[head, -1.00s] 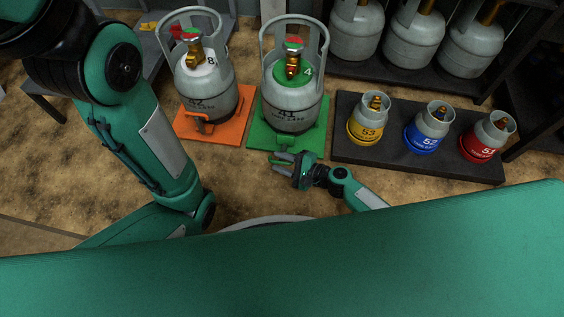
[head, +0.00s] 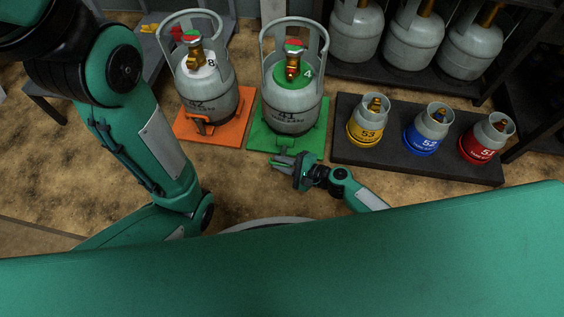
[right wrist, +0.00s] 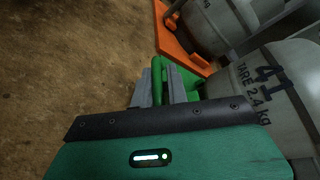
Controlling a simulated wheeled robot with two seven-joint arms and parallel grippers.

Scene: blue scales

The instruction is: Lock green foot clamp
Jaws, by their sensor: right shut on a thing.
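The grey gas cylinder 41 (head: 292,105) stands upright on the green platform (head: 259,138); part of the cylinder also shows in the right wrist view (right wrist: 285,85). The green foot clamp (right wrist: 161,70) is at the platform's front edge, low by the cylinder's base. My right gripper (head: 276,160) is at that front edge. In the right wrist view, its grey fingers (right wrist: 160,85) are shut on the clamp's green bar. The fingers hide part of the bar. My left gripper is out of view.
Cylinder 42 (head: 209,100) stands on an orange platform (head: 185,128) with its own orange clamp (head: 200,122), to the left. Yellow, blue and red-based small cylinders stand on a dark mat (head: 400,165) to the right. Sandy floor in front is clear.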

